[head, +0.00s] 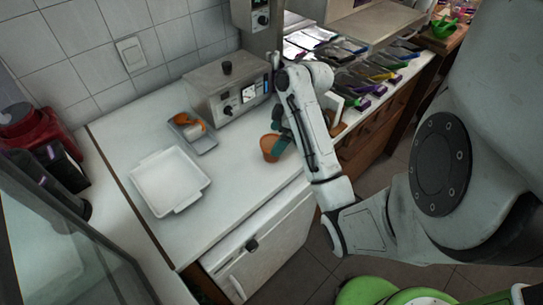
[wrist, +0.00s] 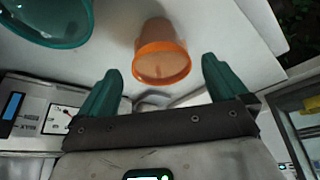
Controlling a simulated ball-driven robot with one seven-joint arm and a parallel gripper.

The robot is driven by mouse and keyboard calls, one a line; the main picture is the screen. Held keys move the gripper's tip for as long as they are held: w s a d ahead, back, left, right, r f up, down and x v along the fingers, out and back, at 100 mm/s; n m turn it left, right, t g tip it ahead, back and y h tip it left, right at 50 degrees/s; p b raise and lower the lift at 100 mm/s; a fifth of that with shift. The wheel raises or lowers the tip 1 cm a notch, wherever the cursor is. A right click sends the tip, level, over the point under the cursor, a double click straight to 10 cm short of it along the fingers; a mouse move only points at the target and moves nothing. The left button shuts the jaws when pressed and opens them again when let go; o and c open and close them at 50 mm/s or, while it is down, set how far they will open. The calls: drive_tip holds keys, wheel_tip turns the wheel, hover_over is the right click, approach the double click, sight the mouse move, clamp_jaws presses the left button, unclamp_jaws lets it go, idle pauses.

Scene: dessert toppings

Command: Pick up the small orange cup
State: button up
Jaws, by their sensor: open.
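The small orange cup (head: 269,150) stands on the white counter in the head view, left of my forearm. In the wrist view the orange cup (wrist: 161,54) is beyond my fingertips, roughly in line with the gap between them, and no contact shows. My gripper (wrist: 162,82) has its two teal fingers spread, with nothing held between them. In the head view my gripper (head: 277,114) is just behind the cup, partly hidden by my arm.
A teal bowl (wrist: 45,25) stands close to the cup. A white tray (head: 168,182) and a grey tray (head: 204,144) bearing another orange item are to the left. A metal device (head: 228,88) stands behind. The counter's front edge is near the cup.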

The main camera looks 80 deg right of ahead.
sight(269, 146)
drive_tip(key=shift+w+a+f+b, duration=0.1)
drive_tip(key=shift+w+f+b, duration=0.1)
drive_tip(key=shift+f+b, duration=0.35)
drive_tip(key=shift+x, duration=2.05)
drive_tip(key=shift+w+a+r, duration=0.1)
drive_tip(key=shift+w, duration=0.1)
drive_tip(key=shift+c, duration=0.3)
drive_tip(key=c, duration=0.9)
